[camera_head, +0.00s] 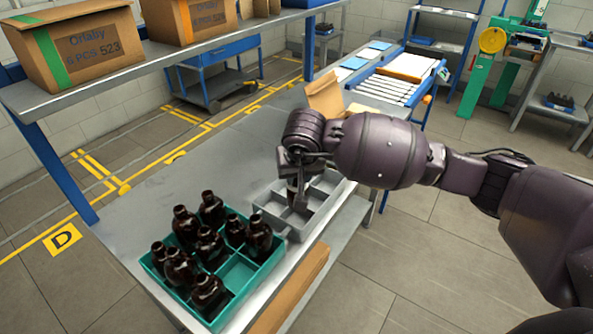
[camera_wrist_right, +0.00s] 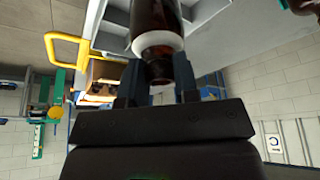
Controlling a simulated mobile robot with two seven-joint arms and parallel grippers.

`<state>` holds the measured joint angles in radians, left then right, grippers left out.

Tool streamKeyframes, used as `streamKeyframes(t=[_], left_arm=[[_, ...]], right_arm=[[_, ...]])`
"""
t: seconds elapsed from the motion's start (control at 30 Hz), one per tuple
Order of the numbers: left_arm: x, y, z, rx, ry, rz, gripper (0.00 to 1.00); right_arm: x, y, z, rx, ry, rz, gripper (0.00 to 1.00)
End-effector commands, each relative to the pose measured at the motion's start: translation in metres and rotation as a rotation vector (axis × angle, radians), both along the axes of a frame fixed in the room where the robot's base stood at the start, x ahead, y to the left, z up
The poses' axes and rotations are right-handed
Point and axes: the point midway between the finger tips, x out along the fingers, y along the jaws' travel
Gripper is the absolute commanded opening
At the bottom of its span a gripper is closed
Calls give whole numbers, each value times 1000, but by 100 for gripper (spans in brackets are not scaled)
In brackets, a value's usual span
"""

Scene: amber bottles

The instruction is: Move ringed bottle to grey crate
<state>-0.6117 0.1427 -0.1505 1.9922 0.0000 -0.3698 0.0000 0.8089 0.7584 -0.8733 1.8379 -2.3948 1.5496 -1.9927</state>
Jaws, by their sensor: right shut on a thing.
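The ringed bottle (camera_wrist_right: 155,22) is dark amber with a pale ring around its shoulder. My right gripper (camera_wrist_right: 158,86) is shut on its neck in the right wrist view. In the head view my right gripper (camera_head: 299,178) points down over the grey crate (camera_head: 272,216). It hides most of the bottle, whose dark lower part shows at the crate's compartments. I cannot tell whether the bottle touches the crate floor. The visible crate compartments look empty. My left gripper is not in view.
A green crate (camera_head: 232,272) with several dark bottles stands close to the grey crate, at the lower left. It has free compartments. A shelf (camera_head: 165,55) with cardboard boxes runs above the table's back. The table (camera_head: 190,180) is clear behind the crates.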

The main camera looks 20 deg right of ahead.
Motion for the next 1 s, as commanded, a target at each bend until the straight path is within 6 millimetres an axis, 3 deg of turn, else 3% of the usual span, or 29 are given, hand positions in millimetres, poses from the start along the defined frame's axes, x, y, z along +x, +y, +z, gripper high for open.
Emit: streamKeyframes(t=[0.27,0.6,1.0], left_arm=[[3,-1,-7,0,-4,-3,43],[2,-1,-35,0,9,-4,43],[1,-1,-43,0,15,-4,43]], right_arm=[[0,0,-24,2,3,-1,0],[0,0,-51,0,0,1,0],[0,0,-59,1,-1,0,0]])
